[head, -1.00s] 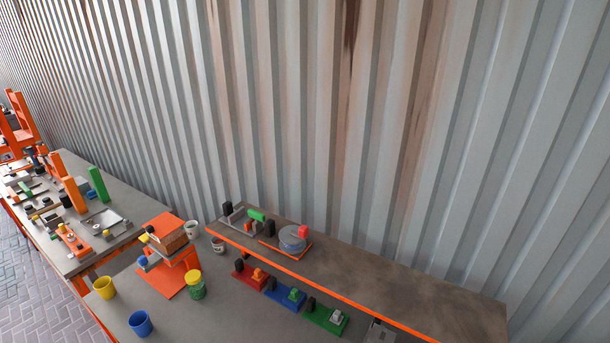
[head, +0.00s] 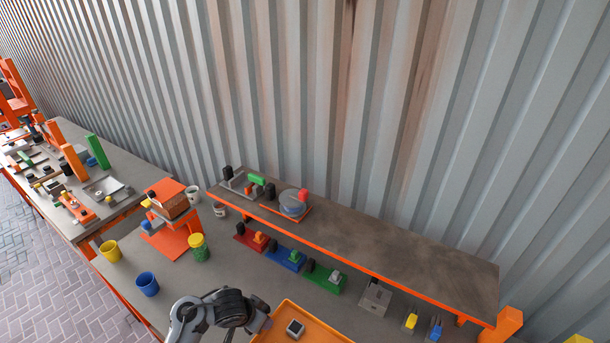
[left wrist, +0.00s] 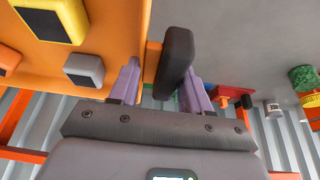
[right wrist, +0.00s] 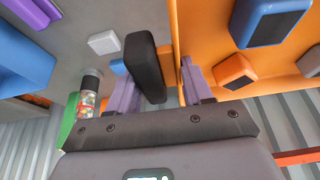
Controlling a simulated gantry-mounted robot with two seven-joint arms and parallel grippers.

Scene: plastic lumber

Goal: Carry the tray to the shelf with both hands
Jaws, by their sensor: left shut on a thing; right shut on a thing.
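The orange tray (head: 322,328) shows at the bottom edge of the head view, cut off, with a grey block (head: 295,328) on it. My left gripper (head: 266,322) is at its left side. In the left wrist view the left gripper (left wrist: 160,82) is shut on a black tray handle (left wrist: 176,55). In the right wrist view my right gripper (right wrist: 160,82) is shut on the other black handle (right wrist: 145,65); the right arm is outside the head view. The shelf (head: 400,254) is a grey raised board with an orange front edge, beyond the tray.
On the shelf's left end stand a grey fixture (head: 236,182) and a round grey-blue item (head: 293,204); its middle and right are bare. Red, blue and green (head: 325,279) fixtures sit beneath its front edge. A blue cup (head: 147,284) and a green jar (head: 199,248) stand left.

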